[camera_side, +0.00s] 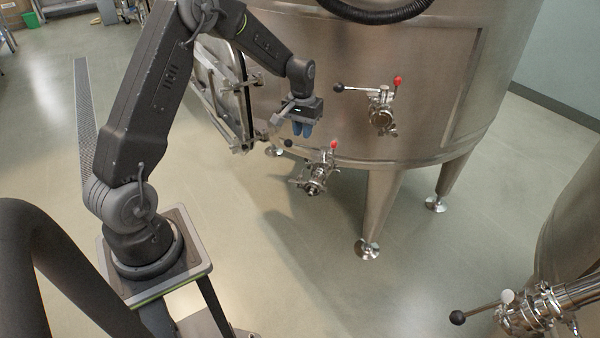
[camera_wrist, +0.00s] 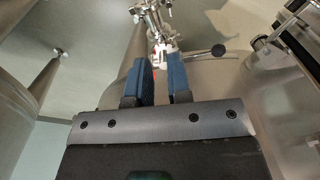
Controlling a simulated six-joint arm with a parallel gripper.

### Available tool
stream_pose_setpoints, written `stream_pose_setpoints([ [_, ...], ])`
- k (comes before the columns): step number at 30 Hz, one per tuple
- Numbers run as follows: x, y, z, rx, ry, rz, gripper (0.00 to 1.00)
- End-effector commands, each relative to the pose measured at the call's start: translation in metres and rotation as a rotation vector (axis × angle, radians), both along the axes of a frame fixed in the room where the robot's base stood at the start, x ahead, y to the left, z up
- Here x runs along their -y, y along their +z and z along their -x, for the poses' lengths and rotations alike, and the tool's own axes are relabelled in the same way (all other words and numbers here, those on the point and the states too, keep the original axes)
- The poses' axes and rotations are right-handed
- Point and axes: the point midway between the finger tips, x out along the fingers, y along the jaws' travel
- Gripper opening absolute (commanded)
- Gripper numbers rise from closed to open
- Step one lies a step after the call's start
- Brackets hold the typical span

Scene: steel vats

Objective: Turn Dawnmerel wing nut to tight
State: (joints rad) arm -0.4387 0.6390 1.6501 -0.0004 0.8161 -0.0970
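My gripper (camera_side: 303,130) hangs in front of the large steel vat (camera_side: 440,60), with its blue fingers pointing down. In the wrist view its two fingers (camera_wrist: 162,62) stand apart with nothing between them. The lower valve (camera_side: 316,178) has a black-ball handle and a red knob. It lies beyond the fingertips, and the wrist view shows it ahead of the gap (camera_wrist: 154,22). An upper valve (camera_side: 381,110) with a similar handle sits to the right. No Dawnmerel name is legible, and I cannot make out which part is the wing nut.
The vat's open-framed hatch door (camera_side: 222,92) is close to the left of my gripper. Vat legs (camera_side: 382,210) stand to the right of the lower valve. Another valve (camera_side: 530,312) is at the bottom right. The floor (camera_side: 270,250) in front is clear.

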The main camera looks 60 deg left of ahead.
Motion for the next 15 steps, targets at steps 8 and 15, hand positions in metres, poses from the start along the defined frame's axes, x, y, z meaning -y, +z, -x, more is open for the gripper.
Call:
stream_pose_setpoints([
  [8, -0.02, -0.04, -0.003, -0.034, 0.042, 0.017, 0.18],
  [15, -0.019, -0.075, -0.003, -0.037, 0.041, 0.018, 0.18],
])
